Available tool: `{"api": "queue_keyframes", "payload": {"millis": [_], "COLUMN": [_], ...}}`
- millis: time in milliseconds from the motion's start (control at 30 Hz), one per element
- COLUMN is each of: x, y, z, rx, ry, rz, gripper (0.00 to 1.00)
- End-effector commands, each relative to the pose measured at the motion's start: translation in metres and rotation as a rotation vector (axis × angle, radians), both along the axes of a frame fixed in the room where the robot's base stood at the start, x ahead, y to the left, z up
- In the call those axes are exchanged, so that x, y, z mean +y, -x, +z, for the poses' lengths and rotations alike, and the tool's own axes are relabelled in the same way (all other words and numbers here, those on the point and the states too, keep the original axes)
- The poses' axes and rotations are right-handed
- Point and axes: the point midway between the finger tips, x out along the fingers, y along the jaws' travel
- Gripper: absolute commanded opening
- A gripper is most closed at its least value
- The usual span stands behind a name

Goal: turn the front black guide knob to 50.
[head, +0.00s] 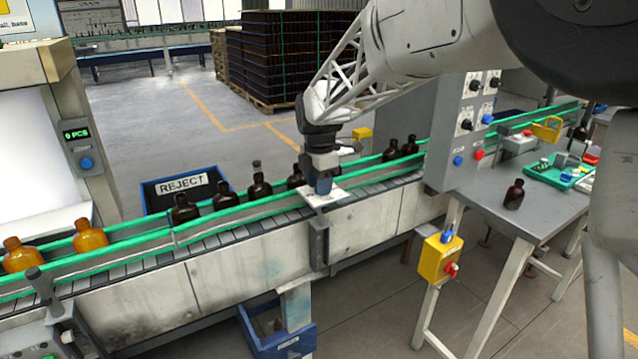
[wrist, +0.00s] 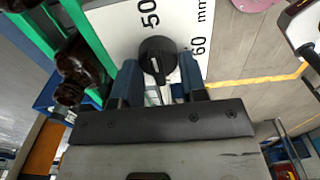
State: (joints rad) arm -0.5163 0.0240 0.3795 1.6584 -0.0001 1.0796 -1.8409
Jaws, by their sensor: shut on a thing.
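The black guide knob (wrist: 157,47) sits on a white scale plate (wrist: 112,30) in the wrist view. The plate is printed with 50 at upper left of the knob and 60 mm at right. A short white mark shows on the knob's face; I cannot tell which end of it is the pointer. My gripper (wrist: 158,74) has its two blue fingers on either side of the knob, shut on it. In the head view my gripper (head: 323,186) points down over the white plate (head: 312,200) at the conveyor's near rail, and hides the knob.
Dark bottles (head: 223,196) stand on the conveyor (head: 240,226) close to my gripper, with two orange bottles (head: 90,237) farther left. Green rails (head: 130,237) run along it. A reject bin (head: 160,197) lies behind. A side table (head: 540,222) holds a dark bottle at right.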

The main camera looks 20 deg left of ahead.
Motion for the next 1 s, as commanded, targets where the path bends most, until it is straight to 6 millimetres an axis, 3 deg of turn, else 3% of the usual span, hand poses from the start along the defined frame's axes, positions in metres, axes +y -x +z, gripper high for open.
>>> {"api": "queue_keyframes", "payload": {"millis": [67,100,233,667,1000], "x": [0.001,0.001,0.0,0.0,0.0], "y": [0.0,0.0,0.0,0.0,0.0], "z": [0.001,0.001,0.001,0.005,0.041], "rx": [-0.001,-0.001,-0.001,-0.001,-0.003], "ry": [-0.001,-0.001,-0.001,-0.001,-0.001], "rz": [0.0,0.0,0.0,-0.001,-0.001], "gripper": [0.16,0.42,0.61,0.61,0.61]}}
